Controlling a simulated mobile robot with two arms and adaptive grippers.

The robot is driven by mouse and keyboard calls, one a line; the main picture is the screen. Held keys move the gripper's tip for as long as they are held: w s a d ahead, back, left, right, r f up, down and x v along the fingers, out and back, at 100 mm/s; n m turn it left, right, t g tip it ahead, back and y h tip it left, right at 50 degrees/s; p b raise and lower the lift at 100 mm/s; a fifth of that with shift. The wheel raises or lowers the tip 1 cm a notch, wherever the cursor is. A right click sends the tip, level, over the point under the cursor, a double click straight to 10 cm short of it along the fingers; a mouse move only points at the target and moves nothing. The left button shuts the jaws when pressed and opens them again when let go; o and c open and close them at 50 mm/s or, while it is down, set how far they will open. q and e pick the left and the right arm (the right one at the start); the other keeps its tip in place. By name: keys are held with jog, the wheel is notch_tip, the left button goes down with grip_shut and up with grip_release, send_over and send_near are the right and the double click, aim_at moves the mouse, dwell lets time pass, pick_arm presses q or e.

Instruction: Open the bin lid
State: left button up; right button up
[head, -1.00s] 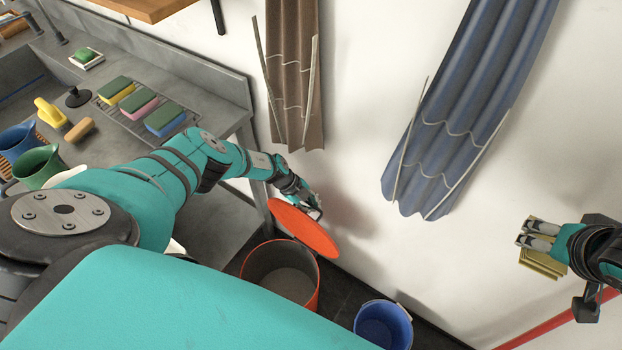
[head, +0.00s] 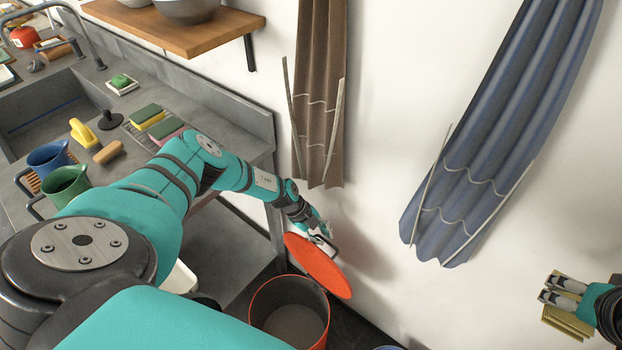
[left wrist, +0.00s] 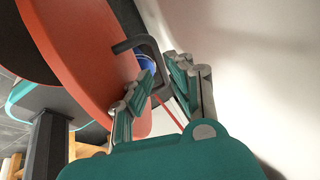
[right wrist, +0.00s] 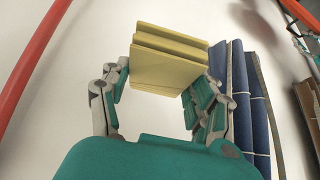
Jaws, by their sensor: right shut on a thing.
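The red bin (head: 290,312) stands on the floor by the wall with its mouth uncovered. Its round red lid (head: 316,268) is tilted up at the wall side; it also fills the left of the left wrist view (left wrist: 85,55). A dark loop handle (left wrist: 148,42) stands out from the lid's outer face. My left gripper (head: 326,232) is beside this handle. Its fingers (left wrist: 160,75) are apart, with the handle's end close to the fingertips. My right gripper (head: 557,296) is shut on a yellow ribbed block (right wrist: 168,58), well away from the bin at right.
A blue bucket (left wrist: 146,63) is beyond the lid.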

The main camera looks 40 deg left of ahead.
pick_arm(q)
jog(key=v, duration=0.7)
jog(key=shift+r, duration=0.25)
